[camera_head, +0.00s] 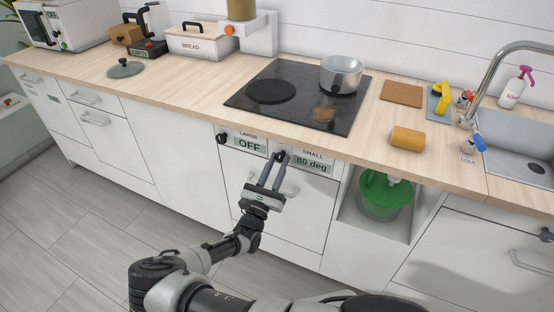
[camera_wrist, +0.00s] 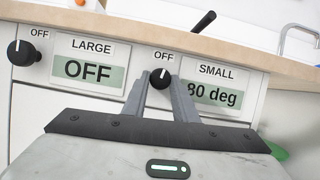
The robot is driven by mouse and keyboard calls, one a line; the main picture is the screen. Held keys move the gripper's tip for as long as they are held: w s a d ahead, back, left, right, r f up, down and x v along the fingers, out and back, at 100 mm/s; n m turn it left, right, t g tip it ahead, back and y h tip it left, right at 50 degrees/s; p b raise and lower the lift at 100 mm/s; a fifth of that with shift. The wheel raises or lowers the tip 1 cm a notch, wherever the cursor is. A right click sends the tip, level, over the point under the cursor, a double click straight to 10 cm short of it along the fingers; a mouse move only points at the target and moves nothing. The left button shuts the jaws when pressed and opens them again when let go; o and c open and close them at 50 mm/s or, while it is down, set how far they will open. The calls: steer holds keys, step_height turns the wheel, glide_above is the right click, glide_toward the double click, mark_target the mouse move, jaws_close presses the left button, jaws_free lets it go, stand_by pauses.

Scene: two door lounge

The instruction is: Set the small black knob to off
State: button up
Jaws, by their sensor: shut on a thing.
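The small black knob (camera_wrist: 160,77) sits on the white cabinet front below the counter, under an "OFF" mark and left of the "SMALL" display (camera_wrist: 213,92), which reads 80 deg. The knob's white pointer line is tilted a little right of straight up. My gripper (camera_wrist: 163,88) has its two fingers closed on the sides of this knob. In the head view my gripper (camera_head: 275,160) reaches up to the knob, which its fingertips partly cover.
The large knob (camera_wrist: 22,53) is to the left, beside its "LARGE" display (camera_wrist: 88,68) reading OFF. The counter edge (camera_wrist: 130,27) juts just above. A drawer handle (camera_head: 285,187) lies below the knobs. A saucepan (camera_head: 341,74) stands on the black hob (camera_head: 268,112).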

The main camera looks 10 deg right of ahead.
steer(key=shift+d+n+t+y+p, duration=0.1)
steer(key=shift+n+t+y+p, duration=0.4)
steer(key=shift+n, duration=1)
steer(key=shift+y, duration=0.3)
steer(key=o, duration=1)
steer(key=shift+s, duration=0.1)
steer(key=v, duration=1.7)
steer(key=shift+s, duration=0.1)
